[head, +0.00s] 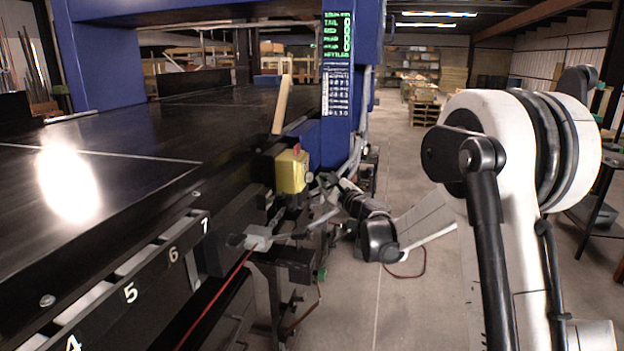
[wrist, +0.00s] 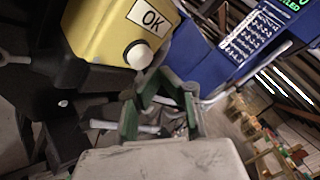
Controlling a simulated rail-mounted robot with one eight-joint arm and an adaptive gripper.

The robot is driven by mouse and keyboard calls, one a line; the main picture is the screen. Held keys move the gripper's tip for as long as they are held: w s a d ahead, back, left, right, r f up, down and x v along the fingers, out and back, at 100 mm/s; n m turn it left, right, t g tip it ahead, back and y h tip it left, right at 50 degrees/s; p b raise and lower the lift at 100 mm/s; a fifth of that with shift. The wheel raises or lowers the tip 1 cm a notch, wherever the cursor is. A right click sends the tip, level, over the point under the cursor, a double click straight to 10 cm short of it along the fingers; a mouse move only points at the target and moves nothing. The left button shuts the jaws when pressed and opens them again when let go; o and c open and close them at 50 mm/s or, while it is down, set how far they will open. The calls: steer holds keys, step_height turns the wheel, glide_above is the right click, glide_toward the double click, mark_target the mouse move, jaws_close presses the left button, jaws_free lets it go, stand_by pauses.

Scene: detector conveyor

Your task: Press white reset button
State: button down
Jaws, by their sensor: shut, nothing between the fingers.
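A yellow box (head: 291,171) is mounted on the side of the black conveyor, with a red part on top in the head view. In the wrist view the yellow box (wrist: 98,27) is tilted and close, with a round white button (wrist: 138,55) below a white "OK" label (wrist: 153,18). My gripper (head: 324,184) is just right of the box in the head view. In the wrist view my gripper (wrist: 158,78) is shut and empty, its fingertips just below and right of the button; contact cannot be judged.
A blue column (head: 336,75) with a green-lettered display stands behind the box. The numbered conveyor edge (head: 130,293) runs along the left. A grey bracket (head: 258,238) and rods sit below the box. The floor (head: 400,150) behind my arm is open.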

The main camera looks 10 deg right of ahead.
steer(key=shift+w+a, duration=0.1)
steer(key=shift+a, duration=0.05)
steer(key=shift+w+a, duration=0.1)
steer(key=shift+a, duration=0.15)
steer(key=shift+w+a, duration=0.2)
steer(key=shift+a, duration=0.3)
stand_by(1.2)
steer(key=shift+d+b, duration=0.1)
steer(key=shift+b, duration=0.2)
steer(key=shift+s+d, duration=0.4)
steer(key=shift+d, duration=0.35)
steer(key=d, duration=0.1)
steer(key=s+d, duration=0.1)
steer(key=d, duration=0.1)
steer(key=s+d+b, duration=0.1)
steer(key=shift+d, duration=0.35)
stand_by(0.4)
